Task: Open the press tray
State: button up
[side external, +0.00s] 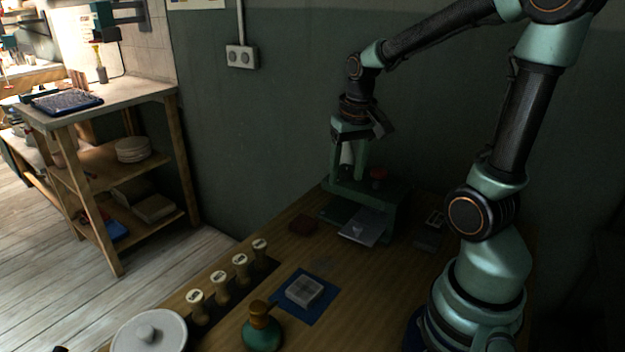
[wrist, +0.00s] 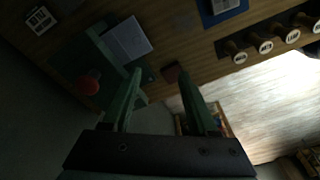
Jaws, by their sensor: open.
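The press is a green frame on a low base, standing on the wooden table against the dark wall in the side view (side external: 393,212). A red knob (side external: 378,173) sits on it. The press tray is a flat grey plate (side external: 366,227) at the front of its base. In the wrist view the tray (wrist: 128,40) is at the upper left, with the red knob (wrist: 88,85) below and left of it. My gripper (wrist: 160,75) is open and empty above the press, its fingers apart. The tray lies left of the fingertips in that view. Exact finger contact is unclear in the dark.
A reddish-brown block (side external: 303,225) lies left of the press. A blue mat (side external: 320,308) holds a pale tile (side external: 304,291). Several wooden-handled stamps (side external: 240,264) stand in a row. A green-based stamp (side external: 262,328) and a round white lidded piece (side external: 150,335) are at the front.

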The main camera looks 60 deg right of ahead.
aim_at(358, 226)
jog(key=d+f, duration=0.1)
jog(key=f, duration=0.4)
jog(key=s+d+f+m+g, duration=0.1)
jog(key=d+f, duration=0.1)
jog(key=f, duration=0.3)
jog(key=d+f+m, duration=0.1)
jog(key=d+f, duration=0.1)
jog(key=f, duration=0.3)
jog(key=shift+s+f+y, duration=0.15)
jog(key=shift+f+y, duration=0.15)
grip_shut()
jog(key=shift+a, duration=0.1)
dwell(0.9)
